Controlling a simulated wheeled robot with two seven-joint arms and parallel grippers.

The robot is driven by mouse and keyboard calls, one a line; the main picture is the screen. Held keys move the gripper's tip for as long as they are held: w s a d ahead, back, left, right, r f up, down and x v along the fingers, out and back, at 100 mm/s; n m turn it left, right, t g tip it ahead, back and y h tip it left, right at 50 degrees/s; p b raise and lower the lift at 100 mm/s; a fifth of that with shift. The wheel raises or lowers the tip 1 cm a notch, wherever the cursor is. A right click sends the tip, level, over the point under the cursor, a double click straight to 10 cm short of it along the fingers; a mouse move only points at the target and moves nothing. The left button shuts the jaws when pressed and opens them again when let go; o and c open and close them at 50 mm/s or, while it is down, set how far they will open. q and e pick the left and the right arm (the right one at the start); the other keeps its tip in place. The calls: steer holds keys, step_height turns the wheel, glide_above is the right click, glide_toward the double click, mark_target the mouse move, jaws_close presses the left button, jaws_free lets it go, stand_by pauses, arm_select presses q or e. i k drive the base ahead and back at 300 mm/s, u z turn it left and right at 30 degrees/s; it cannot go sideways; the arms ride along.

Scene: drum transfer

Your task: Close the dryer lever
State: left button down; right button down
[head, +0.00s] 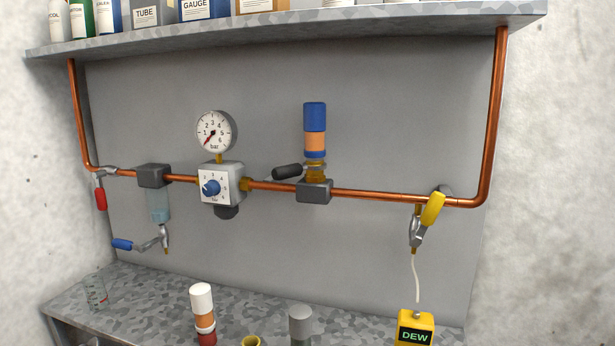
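A black lever (287,171) sticks out to the left, slightly tilted, at the brass fitting (316,172) under an upright cartridge (314,128) with blue and orange bands. The cartridge stands on a dark grey block (314,191) on the copper pipe (380,196). No label shows which part is the dryer; this black lever is the one at the cartridge. Other levers are red (101,199), hanging down at the left, blue (122,244), pointing left below the clear bowl, and yellow (432,209), tilted upward at the right. Neither of my grippers is in view.
A pressure gauge (216,132) and regulator (221,185) are left of the cartridge. On the bench (130,312) stand a beaker (96,291), a white-orange-red cylinder (203,312), a grey cylinder (300,324) and a yellow DEW meter (416,329). A shelf (300,27) overhangs above.

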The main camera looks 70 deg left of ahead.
mark_target(279, 173)
steer(key=k, duration=0.3)
steer(key=u, duration=1)
